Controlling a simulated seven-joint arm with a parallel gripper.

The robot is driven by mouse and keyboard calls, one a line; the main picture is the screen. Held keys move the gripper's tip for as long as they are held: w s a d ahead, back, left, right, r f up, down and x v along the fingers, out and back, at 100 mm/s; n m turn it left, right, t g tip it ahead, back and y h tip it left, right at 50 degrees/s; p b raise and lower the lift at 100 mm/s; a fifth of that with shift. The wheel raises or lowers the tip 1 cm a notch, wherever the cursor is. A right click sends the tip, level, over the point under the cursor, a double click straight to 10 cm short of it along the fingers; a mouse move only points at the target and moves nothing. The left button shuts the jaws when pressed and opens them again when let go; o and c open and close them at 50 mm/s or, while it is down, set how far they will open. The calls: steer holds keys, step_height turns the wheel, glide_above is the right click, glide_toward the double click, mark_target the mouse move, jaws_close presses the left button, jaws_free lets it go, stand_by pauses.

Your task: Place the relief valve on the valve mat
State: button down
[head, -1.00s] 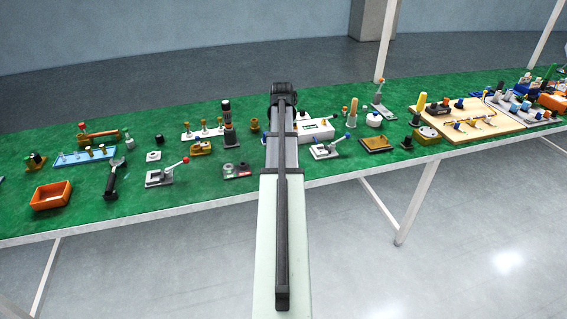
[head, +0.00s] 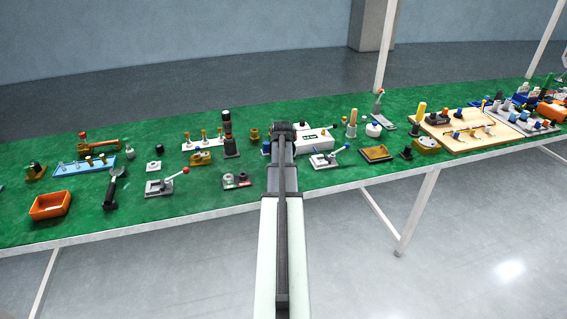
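I cannot pick out the relief valve for certain among the small parts. I cannot single out the valve mat either. A small grey plate with round parts (head: 236,181) lies left of the arm, and a flat brown tray (head: 376,153) lies to its right.
An orange bin (head: 50,205) and a red-knobbed lever device (head: 163,187) are farther left. A wooden board (head: 460,132) with parts is at right.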

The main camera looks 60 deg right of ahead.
steer(key=shift+f, duration=0.15)
steer(key=c, duration=0.8)
jaws_free()
steer(key=shift+c, duration=0.2)
steer(key=v, duration=1.2)
